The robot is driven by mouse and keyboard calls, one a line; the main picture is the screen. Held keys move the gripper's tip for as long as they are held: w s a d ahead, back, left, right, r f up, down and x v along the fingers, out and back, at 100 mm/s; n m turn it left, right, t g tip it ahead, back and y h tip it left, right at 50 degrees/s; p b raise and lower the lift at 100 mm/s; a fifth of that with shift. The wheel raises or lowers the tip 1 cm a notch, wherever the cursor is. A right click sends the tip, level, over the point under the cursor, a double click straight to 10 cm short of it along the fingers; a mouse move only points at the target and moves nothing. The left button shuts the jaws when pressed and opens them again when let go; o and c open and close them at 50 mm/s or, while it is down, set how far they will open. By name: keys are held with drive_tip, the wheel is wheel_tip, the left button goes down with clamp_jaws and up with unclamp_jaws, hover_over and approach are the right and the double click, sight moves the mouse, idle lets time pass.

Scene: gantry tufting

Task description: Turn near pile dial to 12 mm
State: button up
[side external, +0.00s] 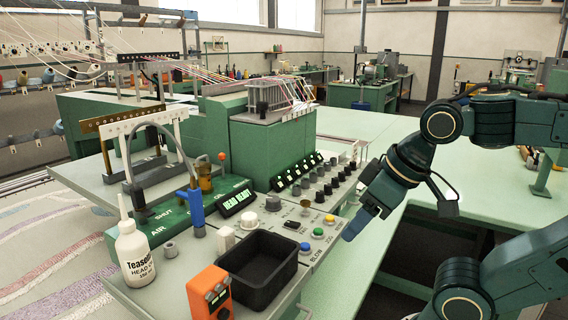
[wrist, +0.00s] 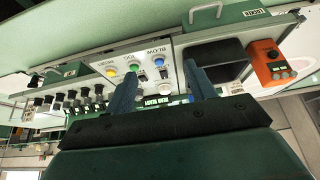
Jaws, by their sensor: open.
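A row of black dials (side external: 328,183) stands on the grey control panel, beside a row of small lit green displays (side external: 298,172). The dials' settings are too small to read, and I cannot tell which one is the near pile dial. In the wrist view the black dials (wrist: 71,99) show at the left, outside the jaws. My gripper (side external: 360,220) has blue fingers and is open and empty. It hangs over the panel's right edge, in front of the dial row and apart from it. In the wrist view my gripper (wrist: 160,73) spans the coloured buttons.
Yellow, green and blue buttons (side external: 318,232) lie near my gripper. A black tray (side external: 258,270), an orange meter (side external: 210,293) and a white bottle (side external: 134,255) stand farther left. A "HEAD READY" display (side external: 238,198) sits behind. The pale green table (side external: 385,150) beyond is mostly clear.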

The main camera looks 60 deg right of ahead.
wheel_tip(320, 180, up, 6)
drive_tip(key=n+g, duration=0.6)
drive_tip(key=n, duration=0.2)
hover_over(273, 198)
drive_tip(key=shift+f, duration=0.2)
drive_tip(key=shift+f, duration=0.1)
wheel_tip(273, 198, down, 14)
drive_tip(key=shift+r, duration=0.15)
drive_tip(key=shift+c, duration=0.2)
drive_tip(key=c, duration=0.9)
